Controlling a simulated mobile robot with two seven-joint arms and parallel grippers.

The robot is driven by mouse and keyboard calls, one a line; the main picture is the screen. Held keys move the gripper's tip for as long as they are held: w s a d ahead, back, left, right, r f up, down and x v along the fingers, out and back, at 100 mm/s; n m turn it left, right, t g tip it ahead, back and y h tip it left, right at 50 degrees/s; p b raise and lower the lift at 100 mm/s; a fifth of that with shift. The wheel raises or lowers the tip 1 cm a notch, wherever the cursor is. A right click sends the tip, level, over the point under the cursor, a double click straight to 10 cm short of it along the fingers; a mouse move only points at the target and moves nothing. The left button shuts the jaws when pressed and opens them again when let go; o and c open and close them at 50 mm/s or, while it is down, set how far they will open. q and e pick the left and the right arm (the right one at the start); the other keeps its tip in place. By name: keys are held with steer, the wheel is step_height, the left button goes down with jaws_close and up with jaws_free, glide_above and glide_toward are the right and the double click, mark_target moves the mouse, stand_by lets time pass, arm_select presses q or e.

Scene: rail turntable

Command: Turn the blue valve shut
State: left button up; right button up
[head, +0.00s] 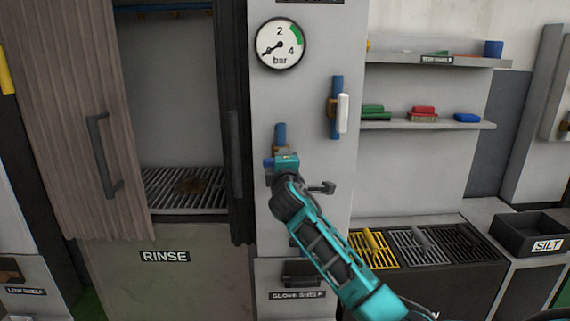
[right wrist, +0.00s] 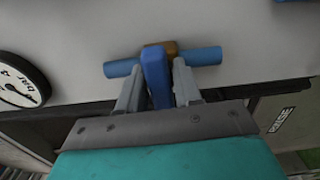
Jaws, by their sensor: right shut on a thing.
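The blue valve's handle (right wrist: 157,78) sits between the two fingers of my right gripper (right wrist: 158,92), which is shut on it. In the right wrist view the handle lies crosswise to its blue pipe (right wrist: 205,56), with a brass-coloured body (right wrist: 160,47) behind it. In the head view my right gripper (head: 281,162) is at the valve on the grey panel, below the upright blue pipe (head: 280,133). It hides most of the valve; a bit of blue handle (head: 268,162) shows at its left. My left gripper is not in view.
A second valve with a white handle (head: 342,113) is up and right on the same panel. A pressure gauge (head: 280,44) is above, its needle at the low end. A rinse cabinet with an open wooden door (head: 75,120) is at left; shelves with brushes (head: 423,115) are at right.

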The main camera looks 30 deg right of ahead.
steer(key=shift+m, duration=0.3)
steer(key=o, duration=0.9)
steer(key=shift+c, duration=0.2)
steer(key=v, duration=1.3)
steer(key=shift+f, duration=0.1)
